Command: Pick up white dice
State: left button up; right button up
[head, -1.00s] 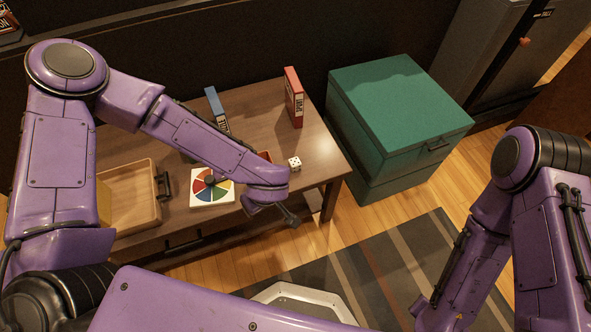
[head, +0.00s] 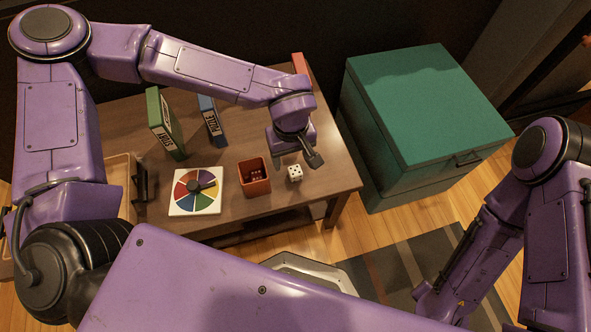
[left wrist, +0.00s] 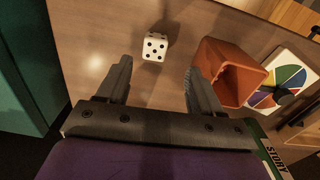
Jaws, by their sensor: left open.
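The white dice (head: 295,173) with black dots sits on the wooden table near its right front corner. In the left wrist view the dice (left wrist: 155,47) lies ahead of the fingertips, roughly between the lines of the two fingers and apart from them. My left gripper (head: 297,163) is open and empty, just above and behind the dice; both its fingers show in the left wrist view (left wrist: 158,78). My right arm is at the right of the head view, but its gripper is not visible.
An orange-red cup (head: 254,177) holding small red dice stands left of the white dice. A colour spinner board (head: 196,191) is further left. Green (head: 165,125) and blue (head: 212,121) boxes stand behind. A green cabinet (head: 425,105) is right of the table (head: 325,185).

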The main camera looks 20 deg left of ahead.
aim_at(295, 170)
pick_arm(q)
jog(key=f+b, duration=0.1)
jog(key=f, duration=0.1)
jog(key=f+b, duration=0.1)
jog(key=f, duration=0.1)
jog(key=f+b, duration=0.1)
jog(key=f, duration=0.2)
jog(key=shift+w+d, duration=0.15)
jog(key=shift+d, duration=0.25)
jog(key=shift+c, duration=0.9)
jog(key=c, duration=0.9)
jog(key=shift+o, duration=0.2)
